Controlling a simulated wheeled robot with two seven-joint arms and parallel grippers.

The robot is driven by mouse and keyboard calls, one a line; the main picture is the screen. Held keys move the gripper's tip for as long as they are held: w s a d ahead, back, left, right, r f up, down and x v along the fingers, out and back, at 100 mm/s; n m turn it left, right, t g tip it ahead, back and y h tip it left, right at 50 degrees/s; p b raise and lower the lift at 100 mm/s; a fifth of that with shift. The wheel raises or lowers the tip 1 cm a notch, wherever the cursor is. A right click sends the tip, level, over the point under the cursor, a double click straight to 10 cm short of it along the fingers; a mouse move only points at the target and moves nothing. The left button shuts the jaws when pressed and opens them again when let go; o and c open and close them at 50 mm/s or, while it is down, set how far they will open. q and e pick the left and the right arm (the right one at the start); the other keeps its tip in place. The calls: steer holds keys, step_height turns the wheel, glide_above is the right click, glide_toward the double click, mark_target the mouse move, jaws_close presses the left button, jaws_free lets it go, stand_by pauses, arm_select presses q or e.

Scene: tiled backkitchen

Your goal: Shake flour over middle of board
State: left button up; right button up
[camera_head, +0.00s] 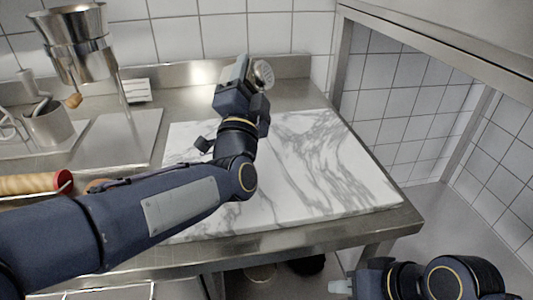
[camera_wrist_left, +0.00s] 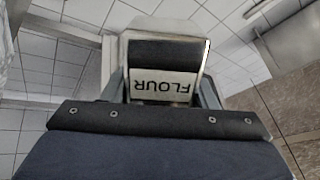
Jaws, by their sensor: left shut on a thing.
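The flour shaker shows in the left wrist view (camera_wrist_left: 165,86) with a white label reading FLOUR, between my left gripper's fingers. In the head view its round perforated metal end (camera_head: 263,74) points to the right, so the shaker looks tilted. My left gripper (camera_head: 241,80) is shut on it above the back part of the board. The white marble board (camera_head: 320,165) lies on the steel counter, partly covered by my left arm. No flour can be made out on its visible surface. My right gripper (camera_head: 342,287) is at the bottom edge, low and away from the board; its fingers are barely visible.
A steel funnel-shaped vessel on a stand (camera_head: 78,45) is at the back left. A utensil pot (camera_head: 47,124) and a rolling pin (camera_head: 32,184) are at the left of the steel counter (camera_head: 285,92). A steel-framed opening with tiled walls is on the right.

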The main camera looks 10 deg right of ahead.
mark_target(251, 65)
arm_select(q)
step_height(251, 65, up, 4)
steer(key=n+y+p, duration=0.2)
steer(key=n+p, duration=0.1)
steer(key=n, duration=0.1)
steer(key=n+g+y+p, duration=0.1)
steer(key=n+y+p, duration=0.1)
steer(key=n, duration=0.3)
steer(key=n+g+y+p, duration=0.1)
steer(key=n+p, duration=0.3)
steer(key=shift+f+y, duration=0.25)
steer(key=shift+y, duration=0.15)
steer(key=shift+f+n+g+p, duration=0.15)
steer(key=shift+n+g+p, duration=0.15)
steer(key=shift+n+p, duration=0.15)
steer(key=shift+f, duration=0.2)
